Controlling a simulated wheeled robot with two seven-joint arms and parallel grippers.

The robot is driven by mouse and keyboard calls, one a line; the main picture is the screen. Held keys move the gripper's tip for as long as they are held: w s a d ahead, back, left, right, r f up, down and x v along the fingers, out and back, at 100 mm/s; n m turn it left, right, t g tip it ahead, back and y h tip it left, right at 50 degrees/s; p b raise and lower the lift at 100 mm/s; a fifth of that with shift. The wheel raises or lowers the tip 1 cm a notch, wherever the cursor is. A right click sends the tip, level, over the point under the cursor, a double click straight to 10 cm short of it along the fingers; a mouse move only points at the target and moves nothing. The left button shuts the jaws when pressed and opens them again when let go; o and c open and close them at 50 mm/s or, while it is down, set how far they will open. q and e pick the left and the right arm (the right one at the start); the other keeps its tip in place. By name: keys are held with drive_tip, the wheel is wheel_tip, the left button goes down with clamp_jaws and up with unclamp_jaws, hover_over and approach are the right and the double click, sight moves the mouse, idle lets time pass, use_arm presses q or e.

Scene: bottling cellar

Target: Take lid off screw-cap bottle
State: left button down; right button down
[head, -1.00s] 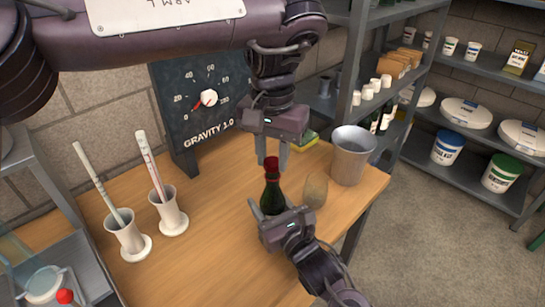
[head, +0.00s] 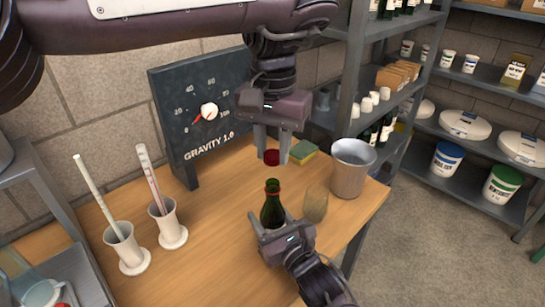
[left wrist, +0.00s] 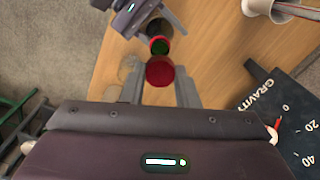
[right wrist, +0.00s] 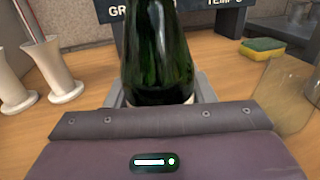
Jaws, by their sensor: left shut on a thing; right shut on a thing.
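The dark green bottle (head: 271,208) stands upright over the wooden table, its neck open with a red ring just below the mouth. My right gripper (head: 283,236) is shut around its lower body, which the right wrist view shows close up (right wrist: 158,55). The red cap (head: 271,157) is apart from the bottle, a little above its mouth. My left gripper (head: 271,150) is shut on the cap from above, fingers pointing down. In the left wrist view the cap (left wrist: 159,71) sits between the fingertips, with the dark bottle mouth (left wrist: 160,46) just beyond it.
A tan translucent vessel (head: 315,204) stands close right of the bottle, with a metal bucket (head: 351,172) behind it. A yellow-green sponge (head: 303,152) lies near the back. Two white cylinders (head: 124,250) holding rods stand at the left. A gravity dial board (head: 195,120) stands at the back.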

drive_tip(key=c, duration=0.6)
unclamp_jaws()
